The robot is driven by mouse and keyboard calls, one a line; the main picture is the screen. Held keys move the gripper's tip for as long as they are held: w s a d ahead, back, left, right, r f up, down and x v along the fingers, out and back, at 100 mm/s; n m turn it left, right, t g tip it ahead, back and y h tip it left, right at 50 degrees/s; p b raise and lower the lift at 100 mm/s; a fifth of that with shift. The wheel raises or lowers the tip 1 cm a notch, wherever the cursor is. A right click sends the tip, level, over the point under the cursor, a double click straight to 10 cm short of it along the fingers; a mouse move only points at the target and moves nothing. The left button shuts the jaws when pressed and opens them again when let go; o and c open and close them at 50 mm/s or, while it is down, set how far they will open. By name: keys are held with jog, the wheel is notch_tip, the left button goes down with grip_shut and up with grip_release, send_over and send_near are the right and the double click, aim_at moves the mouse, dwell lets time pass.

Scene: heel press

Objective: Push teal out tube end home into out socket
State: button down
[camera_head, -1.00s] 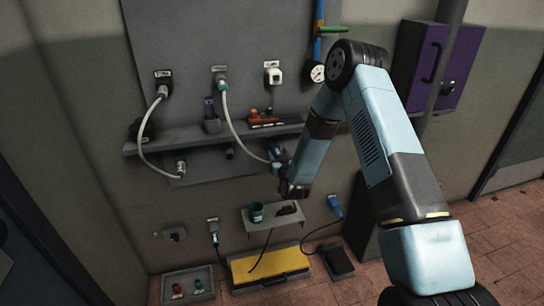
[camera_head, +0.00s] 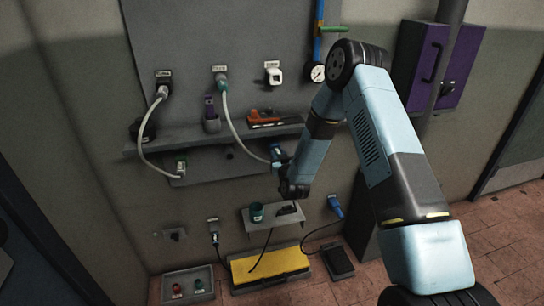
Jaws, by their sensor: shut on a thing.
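A pale tube (camera_head: 236,133) hangs from a teal fitting (camera_head: 222,86) at a labelled port on the wall panel. My gripper (camera_head: 283,167) is at that lower end, close under the blue socket, and is shut on the tube end. The jaws and wrist hide most of the held end. How deep it sits in the socket cannot be told from this view.
Another pale tube (camera_head: 142,140) loops at the left from a black port to a lower green fitting. The grey shelf (camera_head: 180,142) carries a purple item and an orange tool. A small lower shelf (camera_head: 262,226) holds a green cup. A yellow-topped box (camera_head: 270,264) stands on the floor.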

jog(key=shift+s, duration=0.1)
jog(key=shift+v, duration=2.9)
jog(key=shift+v, duration=1)
jog(key=s+a, duration=0.2)
jog(key=a, duration=0.7)
jog(key=s+a, duration=0.3)
jog(key=a, duration=0.6)
jog(key=shift+a+r, duration=0.1)
jog(key=shift+a, duration=0.1)
dwell(0.4)
jog(key=shift+x, duration=2.35)
jog(key=shift+w, duration=0.1)
